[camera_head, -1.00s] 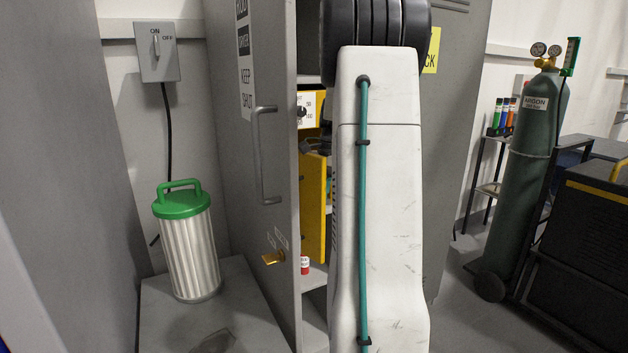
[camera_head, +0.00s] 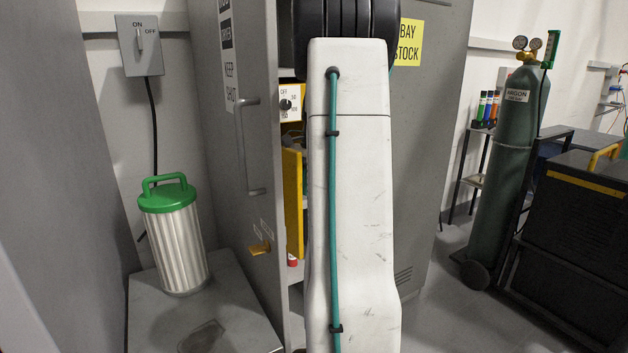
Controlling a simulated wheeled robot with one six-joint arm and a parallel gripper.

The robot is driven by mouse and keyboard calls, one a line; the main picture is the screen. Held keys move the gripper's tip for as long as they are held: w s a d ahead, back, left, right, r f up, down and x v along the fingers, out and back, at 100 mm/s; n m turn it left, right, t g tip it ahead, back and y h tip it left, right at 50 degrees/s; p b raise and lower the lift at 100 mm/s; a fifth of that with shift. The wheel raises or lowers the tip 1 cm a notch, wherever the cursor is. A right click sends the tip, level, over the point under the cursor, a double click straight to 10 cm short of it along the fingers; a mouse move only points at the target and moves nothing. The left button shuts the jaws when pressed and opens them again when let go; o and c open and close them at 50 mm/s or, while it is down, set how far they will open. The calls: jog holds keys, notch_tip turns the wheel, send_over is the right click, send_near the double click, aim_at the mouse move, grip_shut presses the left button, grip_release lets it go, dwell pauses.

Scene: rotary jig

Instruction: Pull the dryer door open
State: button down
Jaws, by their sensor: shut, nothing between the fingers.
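The dryer stands inside a grey cabinet; its white dial panel (camera_head: 291,103) shows beside my arm. A yellow panel (camera_head: 293,203), which looks like the dryer door, stands upright below the dial. It appears swung outward, with a thin strip of the interior showing to its right. My white arm link (camera_head: 350,200) with a teal hose covers most of the dryer. My gripper is hidden behind the arm, so its contact with the door cannot be seen.
A green-lidded canister (camera_head: 175,240) stands on a grey surface. An argon cylinder (camera_head: 512,170) and dark cart (camera_head: 575,235) are right, with bare floor before them.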

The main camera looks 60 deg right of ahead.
jog(key=d+v, duration=0.1)
jog(key=v, duration=0.9)
jog(key=shift+s+d, duration=0.45)
jog(key=shift+s, duration=0.15)
